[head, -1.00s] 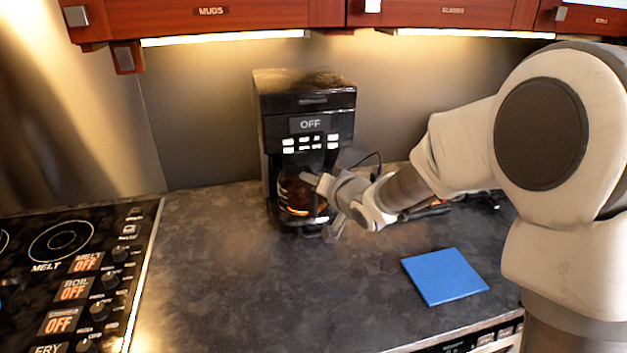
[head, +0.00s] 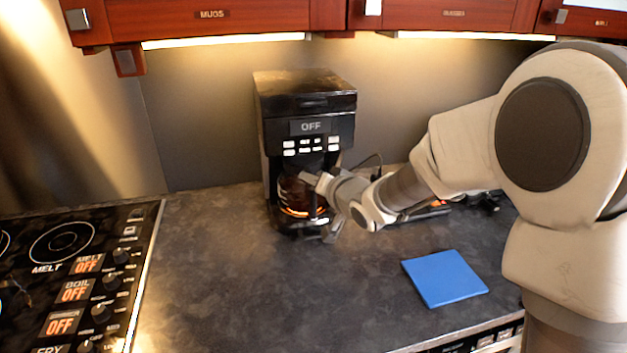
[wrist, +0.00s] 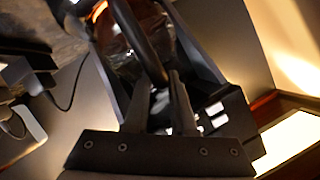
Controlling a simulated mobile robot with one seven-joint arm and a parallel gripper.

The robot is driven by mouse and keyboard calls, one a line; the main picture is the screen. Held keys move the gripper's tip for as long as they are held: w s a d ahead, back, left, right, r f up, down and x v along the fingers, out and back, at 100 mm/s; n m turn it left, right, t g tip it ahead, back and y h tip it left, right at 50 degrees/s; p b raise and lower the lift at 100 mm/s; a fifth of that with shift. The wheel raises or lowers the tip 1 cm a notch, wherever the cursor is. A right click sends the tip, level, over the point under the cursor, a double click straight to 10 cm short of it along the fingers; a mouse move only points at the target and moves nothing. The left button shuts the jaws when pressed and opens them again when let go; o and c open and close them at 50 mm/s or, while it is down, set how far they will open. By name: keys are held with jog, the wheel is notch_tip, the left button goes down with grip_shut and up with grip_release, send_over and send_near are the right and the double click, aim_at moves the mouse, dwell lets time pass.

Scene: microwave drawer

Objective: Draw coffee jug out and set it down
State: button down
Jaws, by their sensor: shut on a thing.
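The coffee jug (head: 294,196) is glass with dark liquid and sits inside the black coffee maker (head: 306,112), whose display reads OFF. An orange glow shows at the jug's base. My gripper (head: 318,192) is at the jug's front right side. In the wrist view my gripper (wrist: 160,82) is shut on the jug's black handle (wrist: 143,45), with the glass body (wrist: 115,40) just beyond it. My gripper hides part of the jug in the head view.
A blue square mat (head: 444,278) lies on the dark counter (head: 240,280) at the right. A stovetop (head: 75,260) with knobs is at the left. Cabinets (head: 210,18) hang above. The counter in front of the coffee maker is clear.

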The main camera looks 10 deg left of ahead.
jog(key=shift+r, duration=0.45)
jog(key=shift+r+p, duration=0.35)
jog(key=shift+p, duration=0.1)
jog(key=shift+r, duration=0.15)
jog(key=shift+d, duration=0.1)
jog(key=s+d+b, duration=0.2)
jog(key=s+d, duration=0.2)
jog(key=s, duration=0.4)
jog(key=s+d+b, duration=0.3)
jog(key=s+d, duration=0.1)
jog(key=s, duration=0.5)
jog(key=shift+b, duration=0.3)
dwell(1.4)
jog(key=shift+d, duration=0.1)
jog(key=shift+w+d, duration=0.1)
